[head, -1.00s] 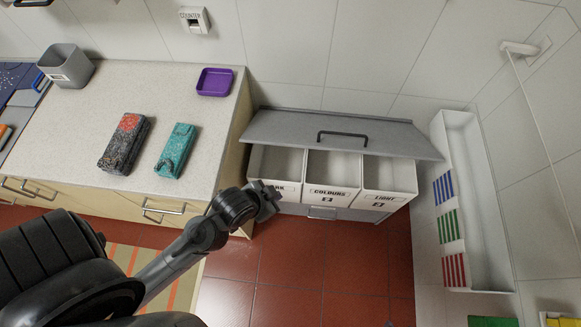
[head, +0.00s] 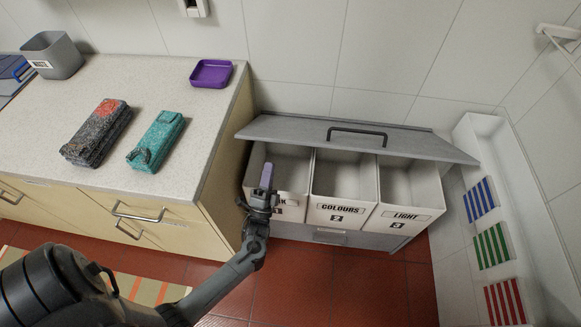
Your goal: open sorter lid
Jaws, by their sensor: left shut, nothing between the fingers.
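The sorter (head: 330,237) stands on the floor against the wall, right of the counter. Its grey lid (head: 285,131) with a dark bar handle (head: 357,131) is tilted up and back, so the bins show from above. The left bin (head: 287,160) has a partly hidden label. The middle bin (head: 340,175) is labelled COLOURS and the right bin (head: 405,185) LIGHT. All three look empty. My left gripper (head: 266,178) is shut and empty, in front of the left bin and covering part of its label; I cannot tell whether it touches. My right gripper is not in view.
The counter (head: 190,120) on the left holds a dark folded cloth (head: 97,132), a teal folded cloth (head: 156,141), a purple tray (head: 211,73) and a grey waste bin (head: 52,55). A white trough (head: 500,160) with striped panels stands at right. Red floor lies in front.

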